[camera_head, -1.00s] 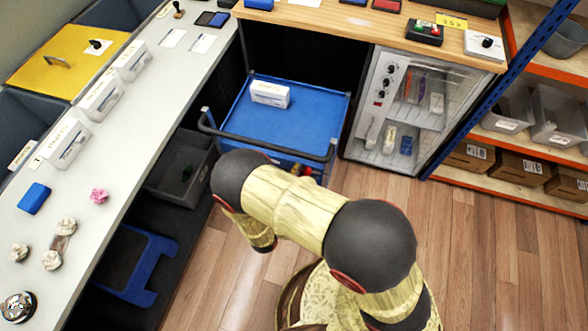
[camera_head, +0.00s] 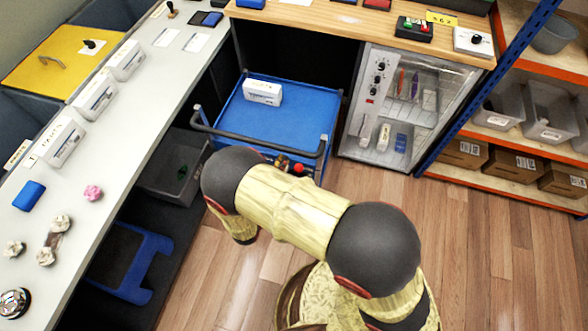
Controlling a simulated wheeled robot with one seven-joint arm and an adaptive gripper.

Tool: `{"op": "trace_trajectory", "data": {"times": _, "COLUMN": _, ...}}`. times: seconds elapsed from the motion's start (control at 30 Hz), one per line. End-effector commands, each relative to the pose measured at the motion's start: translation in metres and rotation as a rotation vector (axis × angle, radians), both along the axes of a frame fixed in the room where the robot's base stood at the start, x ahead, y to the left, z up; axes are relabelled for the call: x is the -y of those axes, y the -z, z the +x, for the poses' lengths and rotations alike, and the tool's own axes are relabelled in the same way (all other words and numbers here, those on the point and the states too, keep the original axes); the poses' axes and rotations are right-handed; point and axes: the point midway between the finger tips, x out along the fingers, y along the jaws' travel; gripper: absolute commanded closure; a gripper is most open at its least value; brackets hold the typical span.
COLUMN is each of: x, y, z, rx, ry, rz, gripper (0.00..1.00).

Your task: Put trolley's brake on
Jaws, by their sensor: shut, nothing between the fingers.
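The blue trolley (camera_head: 285,122) stands under the wooden counter, left of the glass-fronted cabinet, with its dark push handle (camera_head: 262,142) towards me. A white box (camera_head: 262,91) sits on its top. At the trolley's near end, below the handle, a small red knob-like part (camera_head: 298,168) shows beside dark and brownish bits; I cannot tell whether it is the brake. The trolley's lower part and wheels are mostly hidden by my arm. My arm reaches left across the near side of the trolley and its end bends down. My gripper is out of sight behind the arm.
A grey bin (camera_head: 170,182) and a blue step stool (camera_head: 148,262) stand under the long white counter (camera_head: 120,140) at left. The glass-fronted cabinet (camera_head: 365,160) is close on the trolley's right. Shelving stands further right. Wooden floor (camera_head: 470,240) is clear at right.

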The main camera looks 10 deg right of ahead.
Motion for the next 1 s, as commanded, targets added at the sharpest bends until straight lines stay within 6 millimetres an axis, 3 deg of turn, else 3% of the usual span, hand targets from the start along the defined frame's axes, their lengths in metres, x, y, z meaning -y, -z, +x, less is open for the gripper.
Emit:
{"op": "trace_trajectory", "data": {"times": 0.2, "x": -0.022, "y": -0.005, "z": -0.04, "rx": -0.002, "ry": -0.007, "rz": -0.004, "gripper": 1.0}}
{"op": "trace_trajectory", "data": {"times": 0.5, "x": -0.043, "y": -0.008, "z": -0.078, "rx": -0.002, "ry": -0.005, "rz": -0.003, "gripper": 1.0}}
{"op": "trace_trajectory", "data": {"times": 1.0, "x": -0.047, "y": -0.008, "z": -0.087, "rx": -0.002, "ry": -0.001, "rz": -0.002, "gripper": 1.0}}
